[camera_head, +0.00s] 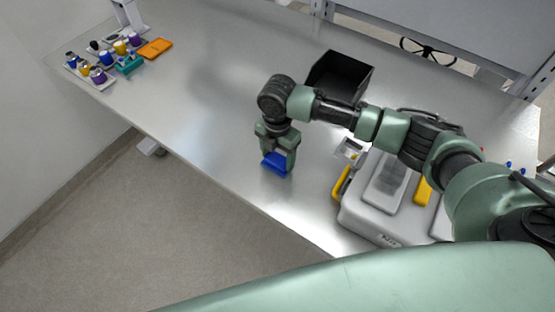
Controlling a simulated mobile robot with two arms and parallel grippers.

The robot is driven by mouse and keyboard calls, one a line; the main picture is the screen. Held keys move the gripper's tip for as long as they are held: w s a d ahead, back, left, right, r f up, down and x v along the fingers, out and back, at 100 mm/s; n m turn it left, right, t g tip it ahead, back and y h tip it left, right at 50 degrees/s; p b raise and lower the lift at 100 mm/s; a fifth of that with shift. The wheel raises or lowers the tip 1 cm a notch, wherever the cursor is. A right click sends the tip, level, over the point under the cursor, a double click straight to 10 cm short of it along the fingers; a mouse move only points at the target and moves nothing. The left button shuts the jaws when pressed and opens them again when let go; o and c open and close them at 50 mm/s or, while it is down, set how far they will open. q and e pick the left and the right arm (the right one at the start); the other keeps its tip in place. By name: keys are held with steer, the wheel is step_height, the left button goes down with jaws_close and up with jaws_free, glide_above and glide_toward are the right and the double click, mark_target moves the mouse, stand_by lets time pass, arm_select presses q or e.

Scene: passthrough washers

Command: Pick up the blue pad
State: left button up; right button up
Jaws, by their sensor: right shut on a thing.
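The blue pad (275,163) is near the front edge of the metal table (200,110). My right gripper (277,167) reaches down from above and is shut on the blue pad, with a finger on each side. I cannot tell whether the pad still touches the table. My left gripper is not in view.
A black open bin (339,77) stands behind my right arm. A white and grey case (372,222) with yellow parts sits on the right. An orange pad (155,48), a teal block (129,65) and several small bottles stand at the far left. The table's left middle is clear.

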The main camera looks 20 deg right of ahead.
mark_target(277, 159)
steer(key=shift+r, duration=0.15)
steer(key=shift+r, duration=0.3)
step_height(277, 159, up, 19)
steer(key=b, duration=0.4)
